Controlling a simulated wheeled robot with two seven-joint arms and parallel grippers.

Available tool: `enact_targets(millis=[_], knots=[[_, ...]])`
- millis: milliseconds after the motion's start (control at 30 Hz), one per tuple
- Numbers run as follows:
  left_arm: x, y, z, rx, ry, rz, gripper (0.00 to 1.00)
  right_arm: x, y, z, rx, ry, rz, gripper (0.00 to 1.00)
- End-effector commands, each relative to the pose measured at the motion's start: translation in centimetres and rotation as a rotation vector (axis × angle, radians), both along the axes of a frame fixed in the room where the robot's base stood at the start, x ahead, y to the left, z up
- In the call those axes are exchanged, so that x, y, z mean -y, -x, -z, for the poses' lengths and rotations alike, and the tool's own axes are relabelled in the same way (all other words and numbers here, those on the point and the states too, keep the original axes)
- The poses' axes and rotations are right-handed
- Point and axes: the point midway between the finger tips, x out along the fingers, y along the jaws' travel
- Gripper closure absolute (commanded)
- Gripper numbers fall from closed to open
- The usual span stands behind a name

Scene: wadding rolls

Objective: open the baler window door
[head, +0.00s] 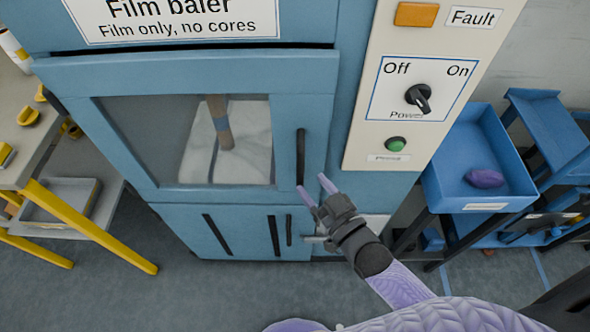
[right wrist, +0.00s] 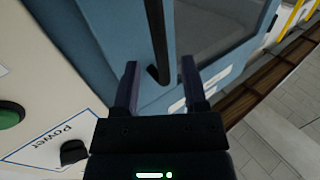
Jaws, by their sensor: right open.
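The baler window door (head: 80,75) is a blue framed panel with a clear pane, and it looks shut in the head view. Its black vertical handle (head: 300,157) is on the door's right side. Through the pane I see white film and a brown tube (head: 222,120). My right gripper (head: 314,188) is open at the lower end of the handle. In the right wrist view the handle (right wrist: 157,40) runs down between the two open fingers (right wrist: 160,80), and neither finger visibly grips it. My left gripper is not in view.
The control panel (head: 440,40) with power knob (head: 418,97) and green button (head: 396,144) is right of the door. A blue bin (head: 440,185) holding a purple lump (head: 485,178) stands further right. A yellow-legged table (head: 85,222) stands left. Grey floor is clear in front.

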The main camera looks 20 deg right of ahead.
Motion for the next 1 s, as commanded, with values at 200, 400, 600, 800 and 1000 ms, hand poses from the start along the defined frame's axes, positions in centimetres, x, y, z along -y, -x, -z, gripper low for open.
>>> enact_targets(millis=[200,400,600,800,1000], knots=[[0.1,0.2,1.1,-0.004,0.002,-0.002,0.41,-1.2,-3.9,0.2,-0.001,0.0,0.001,0.44],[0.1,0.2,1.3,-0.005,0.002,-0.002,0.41,-1.6,-4.9,0.1,-0.003,0.001,0.0,0.44],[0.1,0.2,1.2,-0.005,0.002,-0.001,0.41,-1.6,-4.9,0.1,-0.004,0.001,0.0,0.44],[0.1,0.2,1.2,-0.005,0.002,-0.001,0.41,-1.6,-4.9,0.1,-0.005,0.002,0.001,0.86],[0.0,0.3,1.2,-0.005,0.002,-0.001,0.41,-1.6,-4.9,0.1,-0.005,0.002,0.001,1.0]])
